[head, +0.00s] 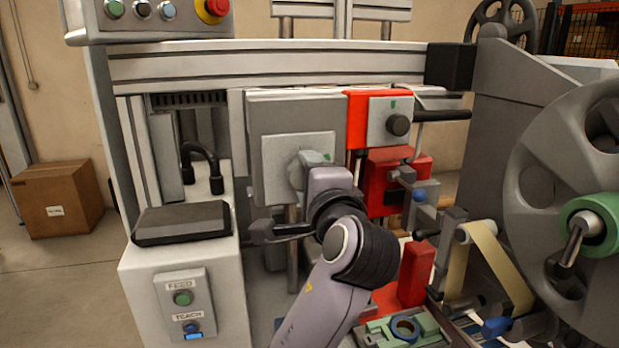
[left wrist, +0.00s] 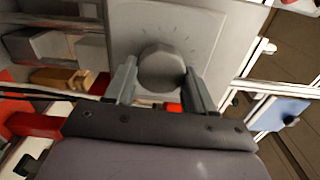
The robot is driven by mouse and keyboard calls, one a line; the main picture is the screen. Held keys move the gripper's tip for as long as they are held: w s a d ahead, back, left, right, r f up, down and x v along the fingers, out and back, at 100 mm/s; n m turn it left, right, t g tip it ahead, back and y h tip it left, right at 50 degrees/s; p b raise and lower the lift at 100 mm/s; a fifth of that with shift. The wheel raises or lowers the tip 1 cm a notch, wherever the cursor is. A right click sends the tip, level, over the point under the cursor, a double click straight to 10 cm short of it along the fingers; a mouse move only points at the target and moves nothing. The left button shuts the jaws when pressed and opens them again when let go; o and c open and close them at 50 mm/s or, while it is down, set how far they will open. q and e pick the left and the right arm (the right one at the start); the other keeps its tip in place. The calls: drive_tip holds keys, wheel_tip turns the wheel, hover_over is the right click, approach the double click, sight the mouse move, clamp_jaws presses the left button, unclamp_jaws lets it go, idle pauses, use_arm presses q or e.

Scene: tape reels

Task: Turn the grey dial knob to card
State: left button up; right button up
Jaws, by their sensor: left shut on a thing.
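The grey dial knob (left wrist: 161,69) is in the middle of the left wrist view, on a grey plate (left wrist: 200,25) with faint tick marks around it. My left gripper (left wrist: 160,80) has one finger on each side of the knob and is shut on it. In the head view my left gripper (head: 308,168) reaches up to the light grey plate (head: 285,148) on the machine's front, and hides most of the knob there. No lettering by the dial is readable, so I cannot tell which mark it points to. My right gripper is in neither view.
A red panel with a black knob (head: 399,125) and a black-handled lever (head: 440,115) is just right of the plate. Reels and tape stand further right. A white cabinet (head: 140,275) with FEED and TEACH buttons is at left, a cardboard box (head: 58,198) beyond.

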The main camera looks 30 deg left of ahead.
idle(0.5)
use_arm(q)
drive_tip(key=o, duration=1)
drive_tip(key=shift+o, duration=0.2)
drive_tip(key=shift+d, duration=0.1)
drive_tip(key=b+v, duration=0.1)
drive_tip(key=v, duration=0.6)
drive_tip(key=shift+s, duration=0.1)
